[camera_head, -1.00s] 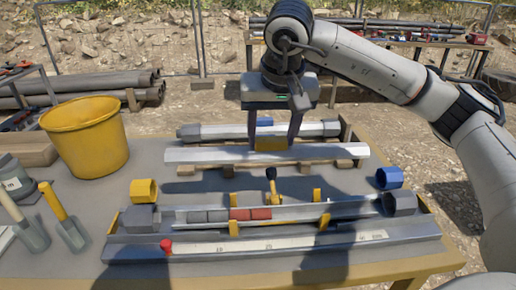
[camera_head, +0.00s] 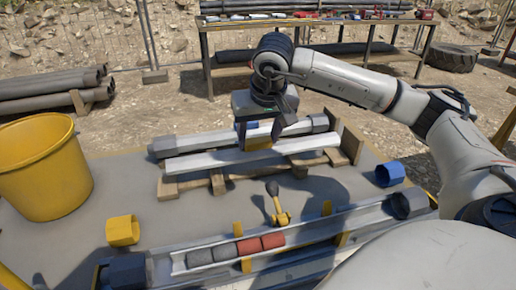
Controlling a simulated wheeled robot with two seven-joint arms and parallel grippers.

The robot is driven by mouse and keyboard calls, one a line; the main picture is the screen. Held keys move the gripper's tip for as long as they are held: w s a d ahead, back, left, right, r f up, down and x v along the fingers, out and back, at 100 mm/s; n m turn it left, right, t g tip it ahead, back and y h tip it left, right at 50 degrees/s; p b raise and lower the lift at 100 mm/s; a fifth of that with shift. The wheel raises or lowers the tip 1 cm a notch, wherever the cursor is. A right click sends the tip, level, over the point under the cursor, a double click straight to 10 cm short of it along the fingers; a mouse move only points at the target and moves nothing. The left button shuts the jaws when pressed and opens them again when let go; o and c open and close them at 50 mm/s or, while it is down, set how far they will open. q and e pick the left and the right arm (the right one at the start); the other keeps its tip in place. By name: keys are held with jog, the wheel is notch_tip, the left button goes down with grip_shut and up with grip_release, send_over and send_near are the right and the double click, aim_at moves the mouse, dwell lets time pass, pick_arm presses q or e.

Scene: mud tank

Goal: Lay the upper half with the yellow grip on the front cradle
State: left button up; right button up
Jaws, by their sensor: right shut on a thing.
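My right gripper (camera_head: 260,142) is shut on the yellow grip (camera_head: 257,145) of the upper half (camera_head: 205,161), a long silver half-pipe. The upper half lies lengthwise, about level, low over the front part of the wooden cradle frame (camera_head: 246,171). I cannot tell whether it touches the wood. Behind it, a similar silver piece with dark grey hexagonal ends (camera_head: 190,142) lies at the back of the frame. The fingers hide part of the grip and of the rear piece. My left gripper is not in view.
In front, an open trough (camera_head: 345,220) holds grey and red pieces (camera_head: 248,246), with a yellow lever with a dark knob (camera_head: 277,204) behind it. Bare tabletop lies left of the frame.

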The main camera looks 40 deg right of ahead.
aim_at(259, 144)
jog(key=shift+f, duration=1.65)
jog(key=shift+f+b, duration=0.5)
jog(key=o, duration=1.6)
jog(key=shift+r, duration=0.1)
jog(key=shift+r+p, duration=0.25)
jog(key=shift+p, duration=0.1)
jog(key=p+v, duration=0.1)
jog(key=v, duration=1.1)
jog(key=shift+r, duration=0.15)
